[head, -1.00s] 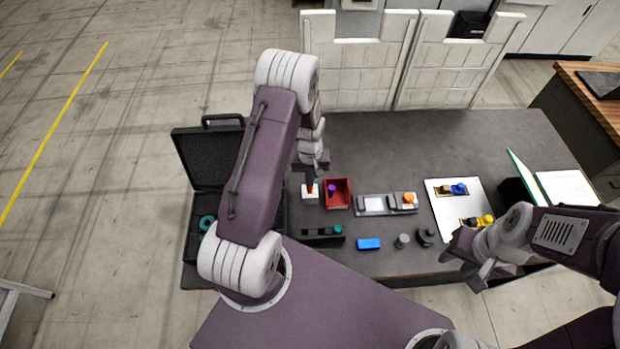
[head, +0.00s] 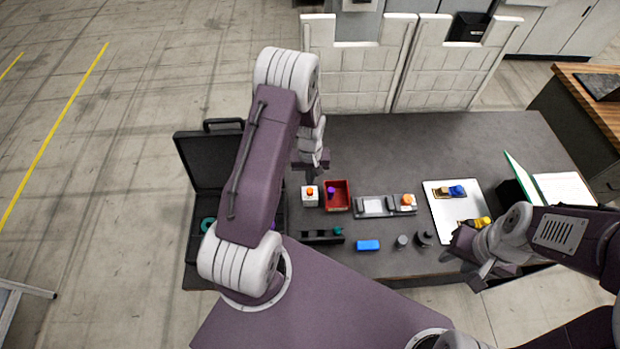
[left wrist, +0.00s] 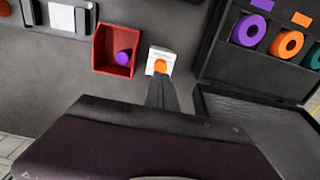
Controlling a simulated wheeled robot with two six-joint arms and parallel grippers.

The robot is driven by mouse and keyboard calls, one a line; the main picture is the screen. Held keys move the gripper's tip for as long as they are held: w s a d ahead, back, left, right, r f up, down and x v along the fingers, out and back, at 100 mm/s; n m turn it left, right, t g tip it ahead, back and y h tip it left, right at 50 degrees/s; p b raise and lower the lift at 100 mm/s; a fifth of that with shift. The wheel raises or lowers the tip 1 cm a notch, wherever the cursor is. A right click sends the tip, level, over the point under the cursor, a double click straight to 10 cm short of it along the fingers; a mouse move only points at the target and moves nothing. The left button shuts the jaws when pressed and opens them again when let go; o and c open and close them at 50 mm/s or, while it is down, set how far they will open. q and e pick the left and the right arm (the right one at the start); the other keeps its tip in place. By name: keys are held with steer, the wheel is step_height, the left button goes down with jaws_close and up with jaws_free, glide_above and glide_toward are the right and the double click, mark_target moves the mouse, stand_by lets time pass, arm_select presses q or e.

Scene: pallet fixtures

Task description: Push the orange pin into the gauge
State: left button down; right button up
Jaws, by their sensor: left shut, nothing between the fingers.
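The orange pin (head: 310,191) sits in the top of a small white block (head: 310,200), which I take to be the gauge. Only its round orange head shows above the block. In the left wrist view the orange pin (left wrist: 160,66) shows just beyond my fingertips, with the white block (left wrist: 152,55) around it. My left gripper (head: 311,178) is shut and empty, just above and behind the pin in the head view; its narrow fingers (left wrist: 161,82) point at it. A small gap to the pin seems to show. My right gripper (head: 468,262) is at the table's front right, its jaws unclear.
A red bin (head: 348,196) with a purple piece stands right of the block. A grey device (head: 372,207) with an orange knob is further right. An open black case (head: 205,165) lies left. A black rack (head: 313,238) and blue block (head: 368,245) are in front.

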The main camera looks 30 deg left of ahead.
arm_select(q)
step_height(320, 180, up, 6)
steer(key=p, duration=0.3)
steer(key=shift+f+p, duration=0.15)
steer(key=shift+p, duration=0.2)
